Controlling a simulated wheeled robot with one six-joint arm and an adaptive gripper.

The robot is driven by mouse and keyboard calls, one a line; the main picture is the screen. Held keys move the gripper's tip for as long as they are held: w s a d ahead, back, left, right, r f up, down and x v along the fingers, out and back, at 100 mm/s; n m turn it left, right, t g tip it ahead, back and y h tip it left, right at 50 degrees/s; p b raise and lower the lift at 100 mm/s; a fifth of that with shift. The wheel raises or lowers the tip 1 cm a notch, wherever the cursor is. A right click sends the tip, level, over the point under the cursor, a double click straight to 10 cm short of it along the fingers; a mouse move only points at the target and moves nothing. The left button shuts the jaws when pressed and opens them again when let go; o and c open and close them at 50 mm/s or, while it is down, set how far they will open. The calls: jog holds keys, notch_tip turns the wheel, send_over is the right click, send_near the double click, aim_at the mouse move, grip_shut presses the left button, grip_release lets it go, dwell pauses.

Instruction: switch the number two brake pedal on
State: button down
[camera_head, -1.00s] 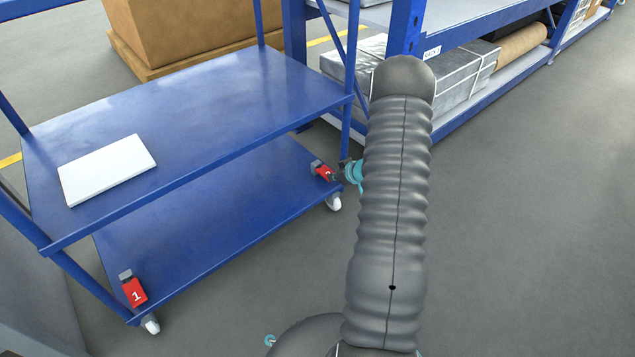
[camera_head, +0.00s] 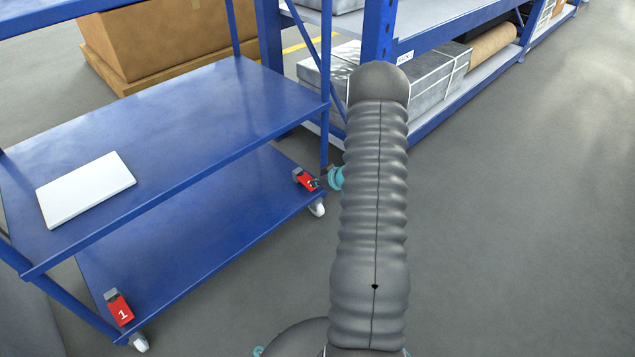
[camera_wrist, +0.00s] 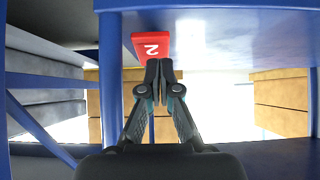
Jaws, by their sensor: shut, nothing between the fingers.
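The number two brake pedal is a small red block (camera_head: 303,178) at the right front corner of the blue trolley's lower shelf, by a caster. In the wrist view the red pedal (camera_wrist: 150,42) shows its white "2" upside down at the top. My gripper (camera_head: 318,184) is shut and empty at this pedal, its tips covering part of it in the head view. In the wrist view my gripper's closed tips (camera_wrist: 160,64) overlap the pedal's lower edge. I cannot tell whether they touch. A matching red pedal marked "1" (camera_head: 120,308) sits at the trolley's left front corner.
The blue trolley (camera_head: 205,115) has two shelves and upright posts; a white panel (camera_head: 85,188) lies on its upper shelf. A blue rack (camera_head: 445,45) with wrapped boxes stands behind. A large cardboard box (camera_head: 150,45) is at the back. The grey floor at right is clear.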

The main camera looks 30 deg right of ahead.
jog(key=shift+r, duration=0.1)
jog(key=p+v, duration=0.5)
jog(key=v, duration=0.8)
dwell(0.5)
